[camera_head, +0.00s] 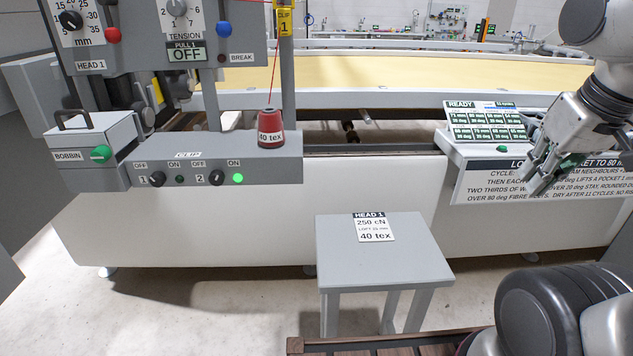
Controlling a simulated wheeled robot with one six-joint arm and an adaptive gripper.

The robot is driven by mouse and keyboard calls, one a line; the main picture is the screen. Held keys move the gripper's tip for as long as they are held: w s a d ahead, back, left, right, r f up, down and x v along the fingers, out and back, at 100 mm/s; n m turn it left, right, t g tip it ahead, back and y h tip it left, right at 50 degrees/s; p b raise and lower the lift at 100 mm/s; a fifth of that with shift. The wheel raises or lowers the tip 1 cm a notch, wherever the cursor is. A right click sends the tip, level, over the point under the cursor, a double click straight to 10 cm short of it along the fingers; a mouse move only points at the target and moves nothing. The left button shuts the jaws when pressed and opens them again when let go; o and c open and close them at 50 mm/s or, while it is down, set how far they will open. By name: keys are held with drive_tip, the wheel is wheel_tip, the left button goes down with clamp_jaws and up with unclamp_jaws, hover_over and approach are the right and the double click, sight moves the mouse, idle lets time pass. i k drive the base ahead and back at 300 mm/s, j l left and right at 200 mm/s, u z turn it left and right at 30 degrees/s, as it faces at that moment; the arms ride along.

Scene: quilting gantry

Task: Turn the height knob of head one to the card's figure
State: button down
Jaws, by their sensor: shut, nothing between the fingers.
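The height knob (71,20) is a black dial on the grey HEAD 1 panel at the top left, with a scale in mm around it reading up to 35. The finer position of its pointer is too small to tell. The card (374,227) lies on a small grey table (385,255) and reads HEAD 1, 250 cN, a small loft line that looks like 22 mm, and 40 tex. My gripper (538,180) is at the right, in front of the READY console, far from the knob. It is shut and empty.
A red thread cone (270,128) marked 40 tex stands on the ledge below the panel. A tension knob (177,8), a BOBBIN box (90,145) and clip switches (157,178) are near the head. The READY console (487,120) is at the right. Floor (200,300) at lower left is clear.

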sight(71, 21)
drive_tip(key=u, duration=1.45)
